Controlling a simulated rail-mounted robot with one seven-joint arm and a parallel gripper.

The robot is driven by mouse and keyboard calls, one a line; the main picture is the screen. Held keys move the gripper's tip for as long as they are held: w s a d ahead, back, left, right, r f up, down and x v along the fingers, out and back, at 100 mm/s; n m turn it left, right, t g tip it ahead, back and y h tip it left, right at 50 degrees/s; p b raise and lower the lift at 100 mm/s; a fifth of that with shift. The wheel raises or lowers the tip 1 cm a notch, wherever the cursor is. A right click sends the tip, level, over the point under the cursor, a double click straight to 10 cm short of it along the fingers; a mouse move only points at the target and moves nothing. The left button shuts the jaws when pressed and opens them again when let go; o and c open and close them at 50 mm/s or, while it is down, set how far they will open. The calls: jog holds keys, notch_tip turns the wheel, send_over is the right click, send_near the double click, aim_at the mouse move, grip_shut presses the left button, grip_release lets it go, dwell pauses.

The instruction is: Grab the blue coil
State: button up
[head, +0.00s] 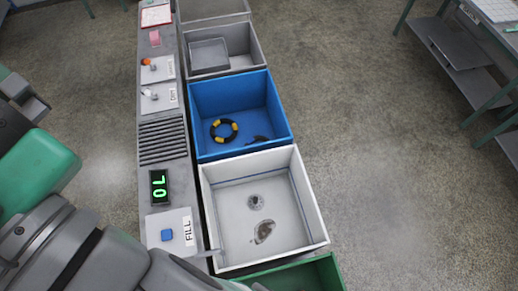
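I see no blue coil in the head view. A black-and-yellow ring (224,130) lies on the floor of the blue bin (274,97), toward its left side. A small dark object (258,139) lies by that bin's front wall, too small to make out. My arm's grey and green links fill the lower left of the view. My gripper is not visible there.
A white bin (303,200) in front of the blue one holds a dark round patch and a grey-brown item. A green bin (318,272) is partly cut off. A grey control panel (160,115) runs along the left. Open floor lies right.

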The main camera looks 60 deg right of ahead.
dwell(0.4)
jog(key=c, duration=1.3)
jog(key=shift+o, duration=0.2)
